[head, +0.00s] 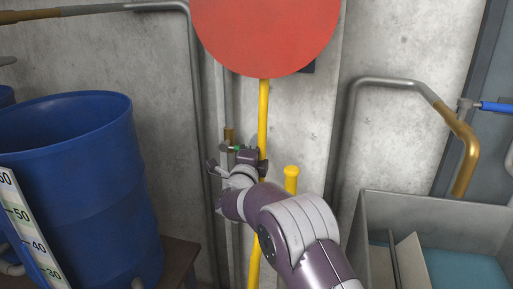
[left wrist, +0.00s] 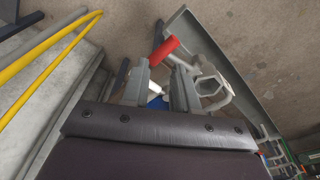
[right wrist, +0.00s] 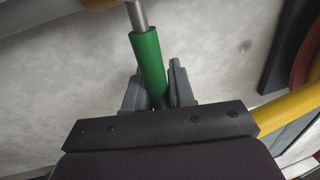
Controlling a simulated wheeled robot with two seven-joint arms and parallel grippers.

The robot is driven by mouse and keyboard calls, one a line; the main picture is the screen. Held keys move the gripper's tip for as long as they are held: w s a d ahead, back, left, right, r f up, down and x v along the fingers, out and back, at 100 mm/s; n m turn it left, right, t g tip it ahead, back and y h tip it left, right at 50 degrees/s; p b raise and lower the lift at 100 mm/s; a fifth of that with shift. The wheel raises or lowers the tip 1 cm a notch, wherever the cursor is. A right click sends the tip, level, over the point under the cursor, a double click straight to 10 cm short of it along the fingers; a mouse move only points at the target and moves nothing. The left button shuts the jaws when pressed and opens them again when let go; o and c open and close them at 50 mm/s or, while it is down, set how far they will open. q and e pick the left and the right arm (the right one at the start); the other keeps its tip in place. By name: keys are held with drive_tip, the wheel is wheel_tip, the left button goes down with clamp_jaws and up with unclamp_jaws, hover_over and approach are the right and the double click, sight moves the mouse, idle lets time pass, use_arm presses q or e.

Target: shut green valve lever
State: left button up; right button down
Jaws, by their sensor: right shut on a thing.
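The green valve lever (right wrist: 147,62) runs down between the fingers of my right gripper (right wrist: 156,82) in the right wrist view, and the gripper is shut on it. A grey metal stem (right wrist: 137,15) comes out of its upper end. In the head view my right gripper (head: 238,158) is at the wall pipe, and only a small green bit of the lever (head: 236,148) shows. The brass valve body (head: 229,135) is just above it. My left gripper (left wrist: 163,78) is open and empty in the left wrist view; the head view does not show it.
A yellow pole with a red disc (head: 265,35) stands right beside my right gripper. A blue barrel (head: 85,180) is at left, a grey bin (head: 430,205) at right. A red-handled thing (left wrist: 164,50) lies beyond my left fingertips, near a yellow rail (left wrist: 40,50).

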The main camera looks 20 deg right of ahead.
drive_tip(key=c, duration=1.3)
unclamp_jaws()
drive_tip(key=shift+f, duration=0.45)
drive_tip(key=shift+o, duration=1.2)
drive_tip(key=shift+s, duration=0.1)
use_arm(q)
drive_tip(key=shift+s, duration=0.1)
use_arm(e)
drive_tip(key=shift+r, duration=0.2)
use_arm(q)
drive_tip(key=shift+f, duration=0.2)
use_arm(e)
drive_tip(key=v, duration=1.2)
drive_tip(key=shift+s+a, duration=0.25)
drive_tip(key=shift+s, duration=0.05)
